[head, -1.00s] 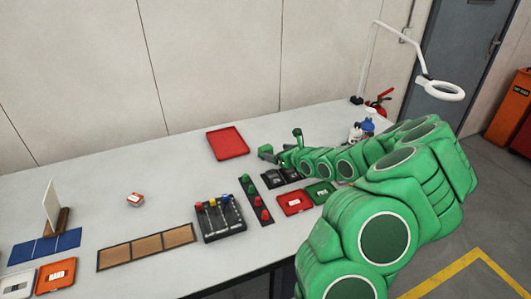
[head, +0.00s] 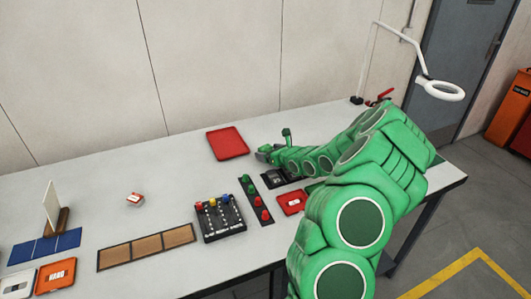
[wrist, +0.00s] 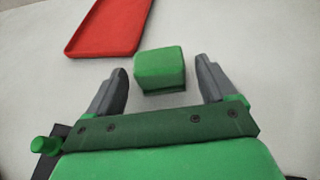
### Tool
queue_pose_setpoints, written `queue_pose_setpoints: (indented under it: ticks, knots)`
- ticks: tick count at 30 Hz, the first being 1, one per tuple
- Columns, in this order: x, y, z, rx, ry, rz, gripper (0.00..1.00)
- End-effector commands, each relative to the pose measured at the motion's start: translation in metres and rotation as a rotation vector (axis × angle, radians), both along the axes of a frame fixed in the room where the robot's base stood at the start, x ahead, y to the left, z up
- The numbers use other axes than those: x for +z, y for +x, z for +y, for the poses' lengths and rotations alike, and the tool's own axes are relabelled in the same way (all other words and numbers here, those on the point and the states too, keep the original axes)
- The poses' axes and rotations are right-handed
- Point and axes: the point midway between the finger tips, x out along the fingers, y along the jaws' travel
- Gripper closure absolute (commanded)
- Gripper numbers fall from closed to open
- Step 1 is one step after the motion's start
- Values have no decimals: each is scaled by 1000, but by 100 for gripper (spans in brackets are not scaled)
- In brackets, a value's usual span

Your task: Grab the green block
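The green block (wrist: 160,66) sits on the pale table in the wrist view, upper middle, ahead of my gripper's palm. My gripper (wrist: 162,70) is open, with one grey finger on each side of the block and a visible gap on both sides. In the head view my gripper (head: 264,153) is low over the table, just right of and nearer than the red tray. I cannot make out the block clearly in the head view.
A red tray (head: 227,143) lies behind my gripper; it also shows in the wrist view (wrist: 108,28). A dark strip with green and red knobs (head: 254,200) and a dark rack with coloured pegs (head: 219,218) stand nearer. The table left of the tray is mostly clear.

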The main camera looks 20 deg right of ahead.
Motion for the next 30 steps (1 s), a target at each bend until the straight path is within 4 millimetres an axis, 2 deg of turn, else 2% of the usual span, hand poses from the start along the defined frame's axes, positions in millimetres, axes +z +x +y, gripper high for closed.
queue_pose_setpoints:
  ticks: [1, 9, 11, 22, 30]
  knots:
    - [0, 0, 0, 0, 0, 0, 24]
    - [0, 0, 0, 0, 0, 0, 65]
    - [0, 0, 0, 0, 0, 0, 72]
    - [6, 0, 0, 0, 1, -2, 73]
    - [36, -1, 0, -3, 2, -5, 73]
